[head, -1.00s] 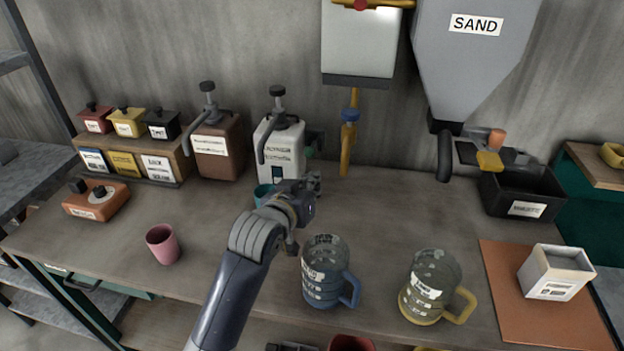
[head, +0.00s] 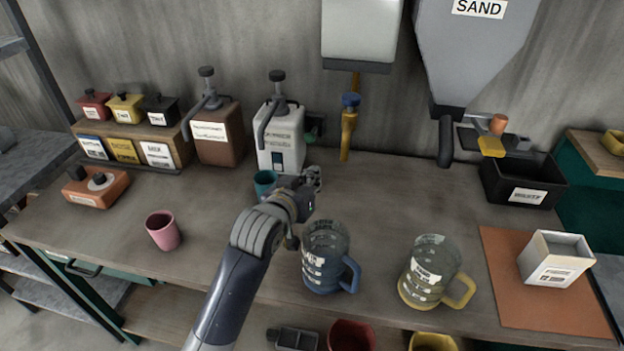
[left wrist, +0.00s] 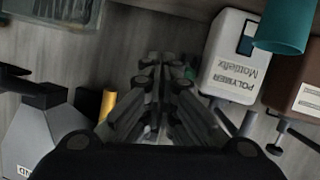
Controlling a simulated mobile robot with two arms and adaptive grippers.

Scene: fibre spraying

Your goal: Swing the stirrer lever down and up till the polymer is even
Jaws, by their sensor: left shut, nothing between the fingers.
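The white polymer container (head: 282,140) with a black pump top stands at the back of the bench; its label shows in the left wrist view (left wrist: 235,75). A small green piece (head: 311,138) beside a dark bracket is at its right side, possibly the stirrer lever; it is partly hidden by the fingers in the left wrist view (left wrist: 190,73). My left gripper (head: 315,176) is shut and empty, in front and to the right of the container. It also shows in the left wrist view (left wrist: 158,68). I see no right gripper.
A teal cup (head: 265,184) stands just left of my gripper. A blue-handled jug (head: 326,262) and a yellow-handled jug (head: 430,275) stand nearer the front. A yellow pipe with a blue tap (head: 350,125) hangs right of the container.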

